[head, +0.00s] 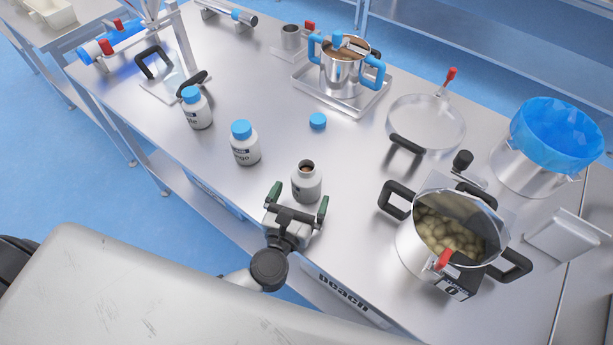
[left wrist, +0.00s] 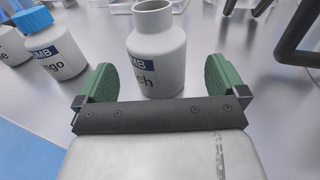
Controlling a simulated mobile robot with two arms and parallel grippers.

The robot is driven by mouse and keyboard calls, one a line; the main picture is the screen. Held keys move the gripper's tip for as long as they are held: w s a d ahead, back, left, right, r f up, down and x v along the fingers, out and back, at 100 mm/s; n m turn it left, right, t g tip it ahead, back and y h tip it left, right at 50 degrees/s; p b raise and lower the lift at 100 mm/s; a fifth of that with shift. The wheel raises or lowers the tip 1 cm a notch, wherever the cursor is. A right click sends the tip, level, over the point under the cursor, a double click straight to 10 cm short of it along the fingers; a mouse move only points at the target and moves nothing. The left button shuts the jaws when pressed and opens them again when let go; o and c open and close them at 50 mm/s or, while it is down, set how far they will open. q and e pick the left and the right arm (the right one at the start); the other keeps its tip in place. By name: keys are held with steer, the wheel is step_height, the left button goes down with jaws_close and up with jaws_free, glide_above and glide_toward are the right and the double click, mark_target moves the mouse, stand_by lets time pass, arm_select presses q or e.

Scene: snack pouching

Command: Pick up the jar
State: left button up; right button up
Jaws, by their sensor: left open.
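An open white jar (head: 307,183) without a lid stands upright on the steel table, with brown content showing at its mouth. It also shows in the left wrist view (left wrist: 157,58), with a blue label ending in "ch". My left gripper (head: 297,201) is open at its near side. In the left wrist view the green fingers of the gripper (left wrist: 162,85) stand to the left and right of the jar's lower part, with a gap on both sides. A blue lid (head: 318,121) lies on the table behind the jar. My right gripper is not in view.
Two blue-capped jars, one nearer (head: 245,145) and one farther (head: 196,108), stand to the left. A pot of potato-like pieces (head: 410,245) stands close on the right. A pot with blue handles (head: 343,75) sits on a tray (head: 309,90) at the back.

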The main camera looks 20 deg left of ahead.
mark_target(303, 175)
arm_select(q)
steer(key=w, duration=0.1)
steer(key=w+p, duration=0.1)
steer(key=w, duration=0.1)
steer(key=w+p, duration=0.1)
steer(key=shift+w+r, duration=0.25)
steer(key=shift+w, duration=0.1)
steer(key=shift+w+f, duration=0.1)
steer(key=shift+w, duration=0.3)
steer(key=c, duration=1.1)
steer(key=shift+r, duration=0.65)
step_height(303, 175, up, 3)
steer(key=shift+f+p, duration=0.1)
steer(key=shift+p, duration=0.45)
steer(key=s+d+r, duration=0.1)
steer(key=s+r, duration=0.1)
steer(key=s, duration=0.1)
steer(key=s+d+r, duration=0.2)
steer(key=s, duration=0.2)
steer(key=s+d+r, duration=0.2)
steer(key=s+r, duration=0.1)
steer(key=shift+s+b, duration=0.3)
steer(key=shift+s, duration=0.05)
